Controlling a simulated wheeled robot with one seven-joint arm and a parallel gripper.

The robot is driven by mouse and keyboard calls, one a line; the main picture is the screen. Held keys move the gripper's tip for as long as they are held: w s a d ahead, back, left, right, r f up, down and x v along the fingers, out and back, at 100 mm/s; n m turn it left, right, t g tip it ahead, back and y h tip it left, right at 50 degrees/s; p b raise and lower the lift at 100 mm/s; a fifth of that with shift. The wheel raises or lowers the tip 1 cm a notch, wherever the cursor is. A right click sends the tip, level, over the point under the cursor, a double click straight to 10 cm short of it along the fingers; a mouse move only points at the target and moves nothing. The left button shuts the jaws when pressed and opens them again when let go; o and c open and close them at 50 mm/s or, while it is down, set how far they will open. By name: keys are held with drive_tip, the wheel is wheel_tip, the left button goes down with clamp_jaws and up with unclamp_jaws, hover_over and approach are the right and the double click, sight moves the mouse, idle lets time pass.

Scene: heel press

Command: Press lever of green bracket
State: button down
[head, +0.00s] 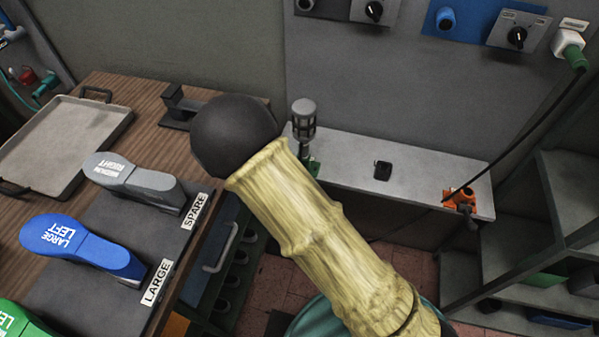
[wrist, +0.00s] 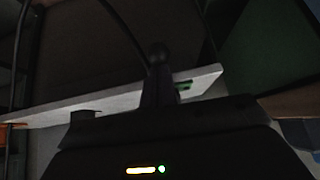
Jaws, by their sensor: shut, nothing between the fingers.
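The green bracket (head: 314,168) shows as a small green part at the left end of the grey wall shelf, partly hidden by my arm. In the wrist view, a green bit of the bracket (wrist: 184,87) shows just right of my gripper (wrist: 158,82). My gripper is a dark shape, with its fingers shut and empty, pointing toward the shelf. I cannot tell whether it touches the bracket. In the head view my arm hides the gripper.
An orange bracket (head: 461,197) sits at the shelf's (head: 427,180) right end, with a black cable (head: 527,130) above it. A small black block (head: 383,171) lies between the brackets. A wooden bench (head: 140,95) with shoe forms and a tray (head: 66,135) stands at left.

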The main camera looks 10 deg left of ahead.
drive_tip(key=shift+s+d+f, duration=0.15)
drive_tip(key=shift+f, duration=0.35)
drive_tip(key=shift+r, duration=0.1)
drive_tip(key=s+r+p, duration=0.2)
drive_tip(key=s+r, duration=0.6)
drive_tip(key=s, duration=0.3)
idle(0.3)
drive_tip(key=shift+w+f, duration=0.1)
drive_tip(key=shift+w, duration=0.05)
